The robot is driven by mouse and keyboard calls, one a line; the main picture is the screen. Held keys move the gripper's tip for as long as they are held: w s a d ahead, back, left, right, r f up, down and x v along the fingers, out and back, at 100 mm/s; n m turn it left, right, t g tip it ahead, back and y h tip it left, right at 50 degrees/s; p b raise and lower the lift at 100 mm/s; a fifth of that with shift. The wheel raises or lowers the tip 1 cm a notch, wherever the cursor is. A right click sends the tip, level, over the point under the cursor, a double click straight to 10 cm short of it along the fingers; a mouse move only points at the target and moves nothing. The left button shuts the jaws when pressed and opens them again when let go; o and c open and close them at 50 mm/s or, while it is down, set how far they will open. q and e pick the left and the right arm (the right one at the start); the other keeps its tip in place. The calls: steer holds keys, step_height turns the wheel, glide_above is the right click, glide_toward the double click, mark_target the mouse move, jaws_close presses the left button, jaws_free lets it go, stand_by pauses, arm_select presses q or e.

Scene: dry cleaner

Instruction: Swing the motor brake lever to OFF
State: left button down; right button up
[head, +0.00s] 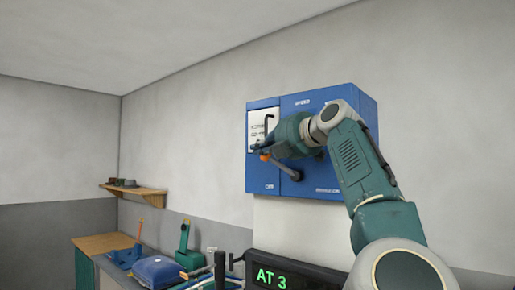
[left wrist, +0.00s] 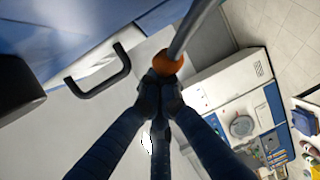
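A blue wall box (head: 345,98) carries a grey lever (head: 285,170) with an orange knob (head: 265,157) at its end. The lever slants up and left from its pivot low on the box front. In the left wrist view the orange knob (left wrist: 167,64) sits just beyond my fingertips, with the grey rod (left wrist: 190,32) running up and right. My left gripper (left wrist: 161,92) has its fingers drawn together at the tips, at the knob's near edge. I cannot tell whether they touch it. My gripper hides part of the box front in the head view. My right gripper is out of view.
A black U-shaped handle (left wrist: 100,76) is on the box's pale panel, close to my fingers. Below the box is a black display (head: 310,268) reading AT 3. A wooden shelf (head: 135,189) and a cluttered bench stand at left.

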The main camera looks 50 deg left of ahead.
arm_select(q)
steer(key=shift+w+d+f, duration=0.1)
steer(key=shift+w+f, duration=0.1)
steer(key=shift+w, duration=0.1)
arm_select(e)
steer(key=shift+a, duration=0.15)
arm_select(q)
steer(key=shift+r, duration=0.2)
steer(key=s+d+r, duration=0.1)
steer(key=d+r, duration=0.8)
steer(key=d, duration=0.1)
steer(key=shift+s+r, duration=0.3)
steer(key=shift+s, duration=0.1)
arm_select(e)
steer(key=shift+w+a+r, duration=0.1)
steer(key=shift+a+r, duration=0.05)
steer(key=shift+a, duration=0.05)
arm_select(q)
steer(key=shift+a, duration=0.15)
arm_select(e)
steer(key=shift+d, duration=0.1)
